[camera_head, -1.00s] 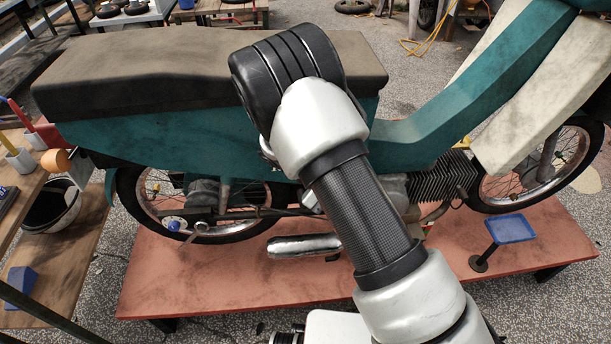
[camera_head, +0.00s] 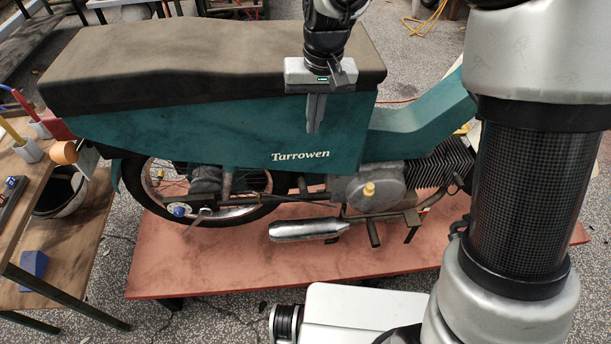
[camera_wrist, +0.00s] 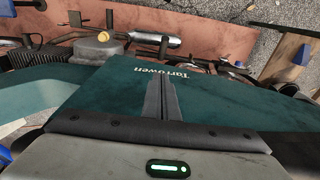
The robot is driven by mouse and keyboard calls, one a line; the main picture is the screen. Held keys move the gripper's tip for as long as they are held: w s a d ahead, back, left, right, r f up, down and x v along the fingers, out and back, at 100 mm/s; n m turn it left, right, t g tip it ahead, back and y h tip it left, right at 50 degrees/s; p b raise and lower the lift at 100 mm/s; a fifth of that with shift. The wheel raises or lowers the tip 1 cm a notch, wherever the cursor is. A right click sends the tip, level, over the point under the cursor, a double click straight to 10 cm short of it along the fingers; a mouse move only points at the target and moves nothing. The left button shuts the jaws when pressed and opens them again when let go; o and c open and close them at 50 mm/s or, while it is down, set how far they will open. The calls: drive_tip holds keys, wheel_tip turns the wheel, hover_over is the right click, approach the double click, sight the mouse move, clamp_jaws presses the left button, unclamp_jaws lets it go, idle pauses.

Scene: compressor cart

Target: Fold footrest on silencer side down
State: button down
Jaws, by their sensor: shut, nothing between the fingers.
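The teal moped (camera_head: 240,135), marked "Tarrowen", stands on a red platform. Its chrome silencer (camera_head: 306,229) lies low on the near side, and also shows in the wrist view (camera_wrist: 150,38). A short dark peg (camera_head: 374,234), apparently the footrest on this side, juts out right of the silencer below the engine. A second dark bar (camera_head: 411,232) is close by; I cannot tell clearly how the two join or whether the footrest is folded. My gripper (camera_head: 314,126) is shut and empty, pointing down in front of the teal side panel, well above silencer and peg.
The round engine cover (camera_head: 376,192) with a yellow cap and the finned cylinder (camera_head: 440,170) are above the pegs. The red platform (camera_head: 200,265) has bare room in front. A wooden bench (camera_head: 35,215) stands at the left. My arm covers the right side.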

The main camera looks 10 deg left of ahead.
drive_tip(key=b, duration=0.2)
hover_over(304, 185)
drive_tip(key=w, duration=0.2)
wheel_tip(304, 185, down, 15)
drive_tip(key=shift+s+d+f, duration=0.15)
drive_tip(key=shift+s+f, duration=0.2)
drive_tip(key=shift+f, duration=0.25)
drive_tip(key=shift+s+d+f, duration=0.15)
drive_tip(key=shift+s+f, duration=0.2)
drive_tip(key=shift+f, duration=0.25)
drive_tip(key=shift+s+f, duration=0.4)
drive_tip(key=shift+f, duration=0.2)
